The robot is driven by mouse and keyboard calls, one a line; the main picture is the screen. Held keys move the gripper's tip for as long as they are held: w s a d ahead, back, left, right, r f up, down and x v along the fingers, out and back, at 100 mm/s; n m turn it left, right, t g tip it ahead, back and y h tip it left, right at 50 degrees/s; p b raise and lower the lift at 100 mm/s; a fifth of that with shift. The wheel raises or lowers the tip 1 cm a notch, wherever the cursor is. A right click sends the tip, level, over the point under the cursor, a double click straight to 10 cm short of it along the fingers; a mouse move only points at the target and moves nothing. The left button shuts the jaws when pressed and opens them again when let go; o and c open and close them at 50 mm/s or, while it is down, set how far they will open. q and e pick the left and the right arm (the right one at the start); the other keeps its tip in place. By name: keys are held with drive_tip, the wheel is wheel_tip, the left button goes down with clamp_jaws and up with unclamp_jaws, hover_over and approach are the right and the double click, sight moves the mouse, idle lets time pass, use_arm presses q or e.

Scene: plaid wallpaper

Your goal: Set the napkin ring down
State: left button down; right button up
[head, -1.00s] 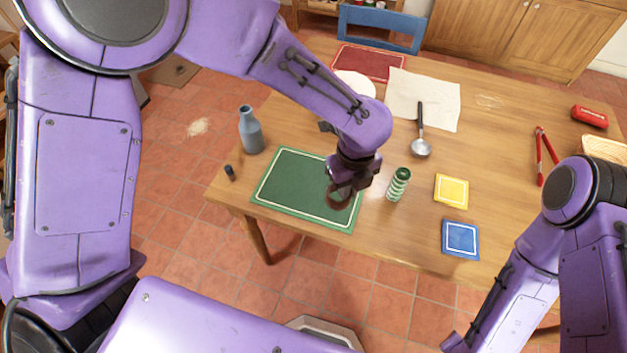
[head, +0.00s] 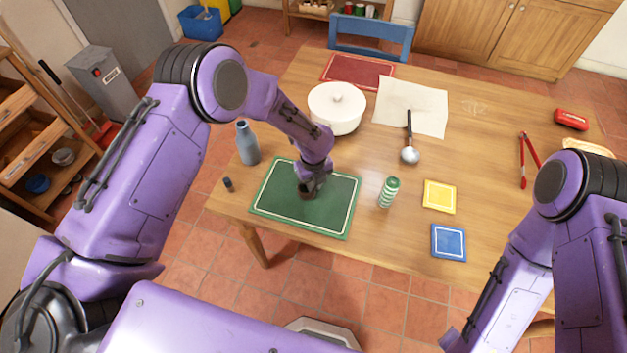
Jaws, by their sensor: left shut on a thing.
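My left gripper (head: 308,190) is over the middle of the green placemat (head: 275,205), pointing down. It is shut on the dark brown napkin ring (head: 307,196), which is small and mostly hidden under the fingers. The ring is at or just above the mat; I cannot tell whether it touches. My right arm is at the right edge, and its gripper is out of the picture.
A grey-blue bottle (head: 248,145) and a small dark cap (head: 228,185) stand left of the mat. A green striped cylinder (head: 389,192), yellow coaster (head: 439,196) and blue coaster (head: 449,241) lie right. A white pot (head: 336,110) and ladle (head: 410,153) are behind.

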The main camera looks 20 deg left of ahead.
use_arm(q)
drive_tip(key=shift+f, duration=0.1)
drive_tip(key=c, duration=1.2)
unclamp_jaws()
drive_tip(key=shift+o, duration=0.2)
drive_tip(key=shift+r, duration=0.3)
wheel_tip(320, 180, up, 12)
drive_tip(key=b, duration=0.2)
drive_tip(key=shift+f+b, duration=0.15)
drive_tip(key=shift+b, duration=0.2)
